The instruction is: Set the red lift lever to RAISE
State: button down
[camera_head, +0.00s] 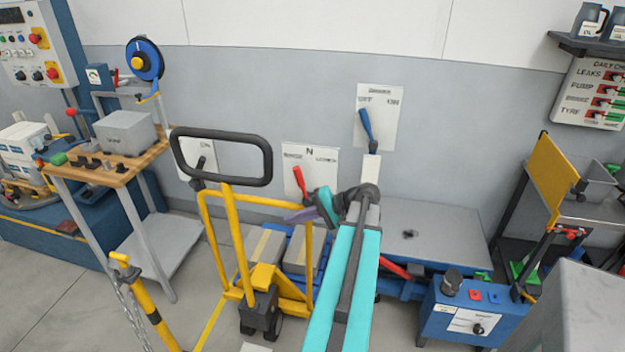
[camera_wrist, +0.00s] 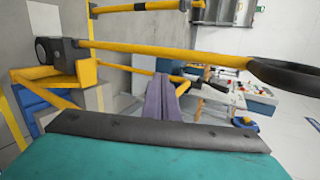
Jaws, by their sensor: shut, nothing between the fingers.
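The red lift lever (camera_head: 299,180) is on a white wall plate (camera_head: 319,160) in the middle of the head view. The plate is marked N at the top and LOWER at the right; the left word is too blurred to read. The lever stands nearly upright, its tip leaning a little left. My gripper (camera_head: 300,215) is just below the lever, its purple fingers shut and empty; whether they touch it I cannot tell. The fingers (camera_wrist: 163,97) also show in the wrist view, where I cannot make out the lever. My arm hides the area right of the plate's bottom.
A yellow pallet truck (camera_head: 229,240) with a black loop handle (camera_head: 268,160) stands close left of my gripper. A blue lever (camera_head: 367,125) is on another wall plate (camera_head: 378,103), upper right. A grey platform (camera_head: 440,225) lies right of my arm. A wooden-topped bench (camera_head: 75,170) is left.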

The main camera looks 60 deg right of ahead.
aim_at(302, 177)
jog(key=s+d+r+m+t+h, duration=0.1)
jog(key=s+d+r+t+h, duration=0.2)
jog(key=s+d+r, duration=0.8)
jog(key=s+r, duration=0.2)
jog(key=s, duration=0.1)
jog(key=shift+r+t+b, duration=0.3)
jog(key=shift+r+b, duration=0.1)
jog(key=p+x, duration=0.3)
jog(key=x, duration=1.1)
jog(key=shift+p, duration=0.35)
